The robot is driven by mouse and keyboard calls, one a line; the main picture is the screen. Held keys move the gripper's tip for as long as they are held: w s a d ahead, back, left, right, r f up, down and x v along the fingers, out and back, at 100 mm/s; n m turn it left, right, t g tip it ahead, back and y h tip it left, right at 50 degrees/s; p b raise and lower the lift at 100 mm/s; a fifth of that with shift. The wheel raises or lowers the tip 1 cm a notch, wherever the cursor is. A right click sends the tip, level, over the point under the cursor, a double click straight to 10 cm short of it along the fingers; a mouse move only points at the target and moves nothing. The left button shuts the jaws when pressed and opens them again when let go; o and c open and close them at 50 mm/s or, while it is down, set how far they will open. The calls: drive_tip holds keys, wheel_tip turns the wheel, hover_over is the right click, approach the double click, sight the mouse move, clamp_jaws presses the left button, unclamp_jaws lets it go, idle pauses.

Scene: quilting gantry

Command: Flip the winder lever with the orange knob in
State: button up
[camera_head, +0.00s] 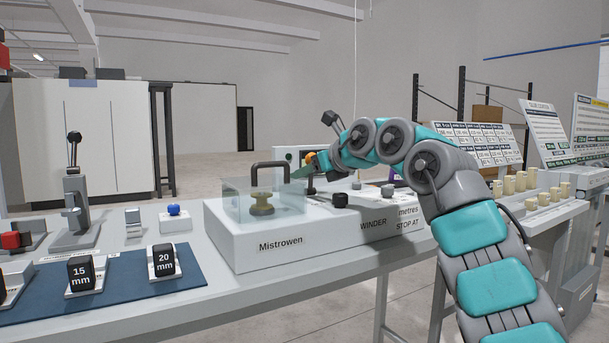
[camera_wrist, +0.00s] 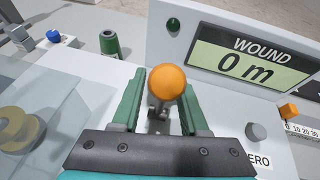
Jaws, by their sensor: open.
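The winder lever's orange knob (camera_wrist: 172,80) stands between the two green fingers of my gripper (camera_wrist: 165,98) in the wrist view. The white winder housing (camera_head: 240,243) carries the labels "Mistrowen" and "WINDER".
A clear cover (camera_head: 237,203) over a brass spool (camera_head: 262,207) stands left of my gripper. A "WOUND 0 m" display (camera_wrist: 245,65) rises behind at the right. A grey button (camera_wrist: 255,132) and an orange slider (camera_wrist: 289,111) lie right. A green-and-black cylinder (camera_wrist: 110,43) stands behind left.

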drive_tip(key=shift+s+d, duration=0.25)
drive_tip(key=shift+d, duration=0.05)
drive_tip(key=b+v, duration=0.2)
drive_tip(key=v, duration=0.4)
drive_tip(key=shift+s+d+r, duration=0.3)
drive_tip(key=shift+s, duration=0.1)
drive_tip(key=shift+r, duration=0.1)
